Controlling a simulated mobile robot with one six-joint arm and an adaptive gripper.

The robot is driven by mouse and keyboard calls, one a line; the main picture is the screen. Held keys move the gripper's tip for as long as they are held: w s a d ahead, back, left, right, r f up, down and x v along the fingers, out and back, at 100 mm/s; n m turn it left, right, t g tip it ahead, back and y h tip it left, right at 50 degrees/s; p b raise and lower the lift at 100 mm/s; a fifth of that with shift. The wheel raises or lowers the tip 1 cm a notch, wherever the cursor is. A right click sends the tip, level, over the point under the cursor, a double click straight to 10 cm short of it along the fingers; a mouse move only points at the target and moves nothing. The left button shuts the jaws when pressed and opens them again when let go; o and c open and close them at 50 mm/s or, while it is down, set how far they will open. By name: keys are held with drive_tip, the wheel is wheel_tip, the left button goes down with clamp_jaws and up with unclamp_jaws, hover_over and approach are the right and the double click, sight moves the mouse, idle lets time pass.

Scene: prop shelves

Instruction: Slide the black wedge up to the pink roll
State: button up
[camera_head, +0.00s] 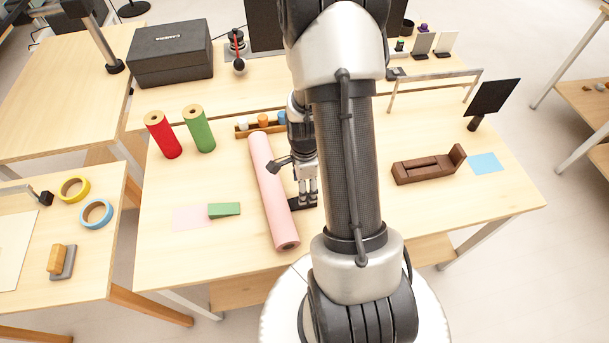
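The pink roll (268,190) lies lengthwise on the table, running from the upper left to the front edge. The black wedge (295,204) is low on the table at the roll's right side, near its front end. It is partly hidden by my gripper, and I cannot tell if it touches the roll. My gripper (307,198) points down at the wedge, right of the roll. Its fingers are small and partly hidden by my arm, so their opening and any hold are unclear. A green wedge (224,210) lies at the roll's left side, apart from it.
A pink sheet (191,217) lies left of the green wedge. Red (163,135) and green (199,129) rolls stand behind it. A wooden rack (245,131) with small jars is behind the pink roll. A brown wooden holder (428,167) stands at right. The front-left tabletop is clear.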

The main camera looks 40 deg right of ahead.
sight(303, 209)
wheel_tip(303, 209, down, 7)
drive_tip(key=shift+f+b, duration=0.1)
drive_tip(key=shift+b, duration=0.8)
drive_tip(key=shift+c, duration=0.2)
drive_tip(key=c, duration=1.1)
drive_tip(key=o, duration=0.5)
drive_tip(key=c, duration=0.5)
drive_tip(key=shift+s+a, duration=0.25)
drive_tip(key=shift+s, duration=0.25)
drive_tip(key=shift+s+a, duration=0.1)
drive_tip(key=shift+s, duration=0.05)
drive_tip(key=shift+a, duration=0.55)
